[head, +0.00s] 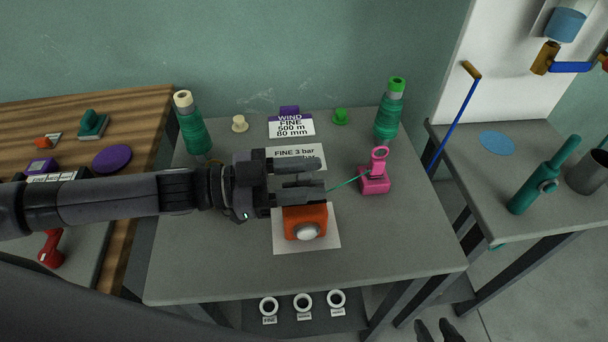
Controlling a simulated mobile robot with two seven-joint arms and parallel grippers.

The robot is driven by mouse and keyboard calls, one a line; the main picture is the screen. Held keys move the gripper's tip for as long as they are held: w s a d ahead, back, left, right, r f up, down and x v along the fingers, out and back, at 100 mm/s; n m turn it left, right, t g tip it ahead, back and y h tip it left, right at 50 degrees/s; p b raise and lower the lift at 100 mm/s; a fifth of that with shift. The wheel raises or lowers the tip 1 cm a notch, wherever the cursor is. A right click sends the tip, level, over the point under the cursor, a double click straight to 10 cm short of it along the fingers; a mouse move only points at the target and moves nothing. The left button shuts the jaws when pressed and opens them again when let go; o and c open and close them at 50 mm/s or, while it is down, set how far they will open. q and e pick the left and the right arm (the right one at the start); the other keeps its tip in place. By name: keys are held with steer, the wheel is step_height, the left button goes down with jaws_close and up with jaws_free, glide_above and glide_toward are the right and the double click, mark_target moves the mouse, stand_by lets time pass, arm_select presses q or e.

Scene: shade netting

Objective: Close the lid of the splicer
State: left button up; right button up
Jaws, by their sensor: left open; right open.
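The orange block with a pale round knob (306,232), which looks like the splicer, sits on a white sheet (282,242) in the middle of the grey table. My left gripper (320,178) reaches in from the left, its open fingers pointing right over the far edge of the block. They hide that edge, and I cannot tell the lid's position or whether they touch it. A thin green yarn (345,184) runs from the fingers to a pink ring-topped device (375,182). My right gripper (435,330) shows only as dark open fingertips at the bottom edge.
Green yarn cones stand at the table's back left (194,128) and back right (389,112). Between them are a "WIND FINE" sign (291,126) and a "FINE 3 bar" card (296,152). The front of the grey table (220,275) is clear. White rings (303,301) lie below it.

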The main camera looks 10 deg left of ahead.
arm_select(q)
jaws_close()
steer(key=shift+s+m, duration=0.1)
steer(key=shift+m, duration=0.2)
steer(key=shift+s+d+f+m, duration=0.2)
steer(key=shift+s+m, duration=0.3)
steer(key=shift+m, duration=0.7)
steer(key=shift+s+d+f+m, duration=0.15)
steer(key=shift+s+f+m, duration=0.15)
steer(key=shift+m, duration=0.7)
steer(key=shift+s+d+f+m, duration=0.1)
steer(key=shift+s+f+m, duration=0.2)
steer(key=shift+m, duration=0.7)
steer(key=shift+s, duration=0.1)
